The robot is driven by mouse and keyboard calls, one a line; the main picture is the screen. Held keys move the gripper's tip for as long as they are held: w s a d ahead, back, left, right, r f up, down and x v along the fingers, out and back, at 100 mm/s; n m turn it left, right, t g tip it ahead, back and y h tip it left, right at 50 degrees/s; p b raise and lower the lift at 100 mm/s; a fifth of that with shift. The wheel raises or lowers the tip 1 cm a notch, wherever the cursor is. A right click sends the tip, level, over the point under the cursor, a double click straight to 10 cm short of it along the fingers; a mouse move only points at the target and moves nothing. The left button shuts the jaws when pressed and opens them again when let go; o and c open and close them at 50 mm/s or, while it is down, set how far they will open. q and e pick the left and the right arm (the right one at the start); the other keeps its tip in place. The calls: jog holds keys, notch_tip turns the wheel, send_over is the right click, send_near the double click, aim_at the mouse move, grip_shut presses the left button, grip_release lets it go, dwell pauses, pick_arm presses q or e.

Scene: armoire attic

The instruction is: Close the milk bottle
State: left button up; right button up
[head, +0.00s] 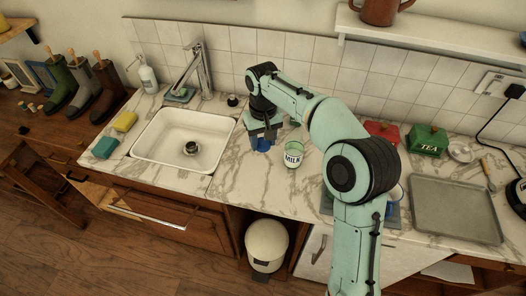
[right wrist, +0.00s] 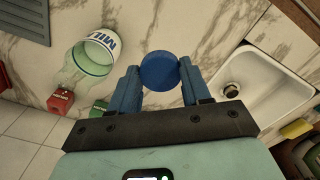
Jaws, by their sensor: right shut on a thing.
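The milk bottle (head: 293,154) stands upright on the marble counter, right of the sink. It is clear glass with a white MILK label, and its top looks open. It also shows at the upper left of the right wrist view (right wrist: 92,57). My right gripper (head: 263,143) is just left of the bottle, low over the counter. In the right wrist view its blue fingers are shut on a round blue cap (right wrist: 160,70). The cap is apart from the bottle. In the head view, cap and fingertips are hard to tell apart. My left gripper is not in view.
The white sink (head: 153,150) with its tap (head: 195,70) is left of my right gripper. A red box (head: 382,131), a green TEA box (head: 428,141) and a grey tray (head: 457,208) are at the right. Counter between sink and bottle is mostly clear.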

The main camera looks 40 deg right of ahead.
aim_at(263, 143)
pick_arm(q)
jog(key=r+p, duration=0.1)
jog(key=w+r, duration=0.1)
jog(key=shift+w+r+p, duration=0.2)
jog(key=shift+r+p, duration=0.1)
jog(key=shift+p, duration=0.1)
pick_arm(e)
notch_tip(263, 143, up, 9)
jog(key=shift+f, duration=0.15)
jog(key=shift+f, duration=0.1)
